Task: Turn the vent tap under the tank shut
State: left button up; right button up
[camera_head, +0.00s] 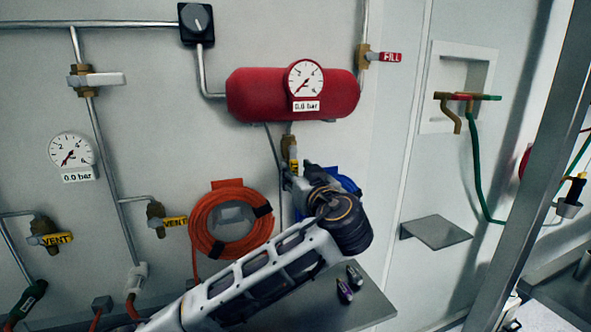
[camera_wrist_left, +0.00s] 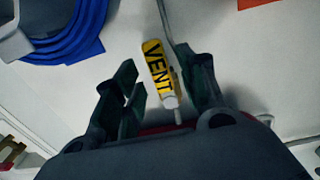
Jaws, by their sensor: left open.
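The red tank (camera_head: 255,95) is fixed to the wall, with a gauge on its front reading 0.0 bar. The tap below it has a yellow VENT lever (camera_head: 291,150); its lower part is hidden behind my gripper. My left gripper (camera_head: 300,182) is just below the tap, reaching up from the lower left. In the left wrist view, the yellow VENT lever (camera_wrist_left: 157,62) lies between the two open dark fingers (camera_wrist_left: 158,78), with visible gaps on both sides. I cannot tell how deep between them it sits. My right gripper is not in view.
A blue hose coil (camera_head: 345,183) hangs right behind my wrist; an orange hose coil (camera_head: 230,222) hangs to the left. Two other VENT taps (camera_head: 165,220) (camera_head: 47,235) are further left. A grey shelf (camera_head: 365,300) with small items juts out below my arm.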

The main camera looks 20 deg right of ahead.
pick_arm(q)
jog(key=shift+w, duration=0.7)
grip_shut()
